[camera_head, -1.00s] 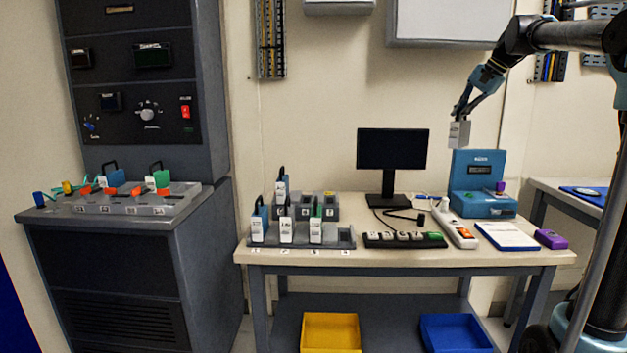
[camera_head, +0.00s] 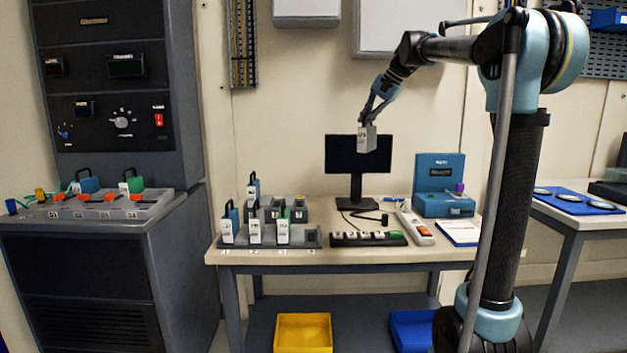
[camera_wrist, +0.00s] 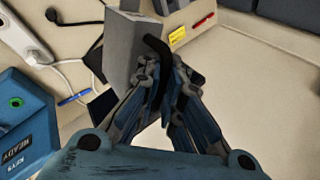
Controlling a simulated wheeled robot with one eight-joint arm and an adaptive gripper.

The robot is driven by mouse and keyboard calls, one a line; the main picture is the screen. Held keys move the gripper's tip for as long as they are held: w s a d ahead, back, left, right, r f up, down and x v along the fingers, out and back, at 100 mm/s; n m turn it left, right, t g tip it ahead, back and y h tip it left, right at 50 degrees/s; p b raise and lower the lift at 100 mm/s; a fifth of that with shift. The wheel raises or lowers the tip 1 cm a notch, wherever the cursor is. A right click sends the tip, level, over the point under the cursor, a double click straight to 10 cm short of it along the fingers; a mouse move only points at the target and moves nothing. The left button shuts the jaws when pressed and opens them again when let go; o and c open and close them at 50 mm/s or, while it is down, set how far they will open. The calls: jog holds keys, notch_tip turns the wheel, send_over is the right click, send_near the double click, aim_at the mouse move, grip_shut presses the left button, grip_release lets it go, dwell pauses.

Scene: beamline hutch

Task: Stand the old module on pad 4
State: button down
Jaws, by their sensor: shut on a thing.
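My gripper (camera_head: 369,118) is shut on a grey module (camera_head: 366,139) with a white label, held upright in the air in front of the black monitor. In the wrist view my gripper (camera_wrist: 165,75) closes around the module's black handle, and the module's grey body (camera_wrist: 128,42) shows beyond the fingers. The pad rack (camera_head: 311,238) sits at the table's front left, with numbers along its front edge. Modules stand on its three left pads, among them a white-fronted one (camera_head: 255,231). The rightmost pad, marked 4, looks empty. The held module is above and to the right of it.
A second rack (camera_head: 298,209) stands behind the first. A black key strip (camera_head: 368,239), a white power strip (camera_head: 415,228) and a blue reader (camera_head: 441,185) are to the right. The monitor (camera_head: 357,157) stands at the back. Cables lie on the table.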

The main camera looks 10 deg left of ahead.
jog(key=s+a+f+n+g, duration=0.4)
jog(key=s+a+f+n, duration=0.3)
jog(key=s+a+f, duration=1)
notch_tip(320, 180, down, 8)
jog(key=shift+s+d+f, duration=0.15)
jog(key=shift+d+f, duration=0.1)
jog(key=shift+d, duration=0.05)
jog(key=shift+f, duration=0.1)
jog(key=shift+s+a, duration=0.15)
jog(key=shift+s, duration=0.25)
jog(key=shift+a+y, duration=0.15)
jog(key=shift+y, duration=0.15)
dwell(0.6)
jog(key=shift+a+y, duration=0.35)
jog(key=shift+y, duration=0.15)
jog(key=shift+m, duration=0.3)
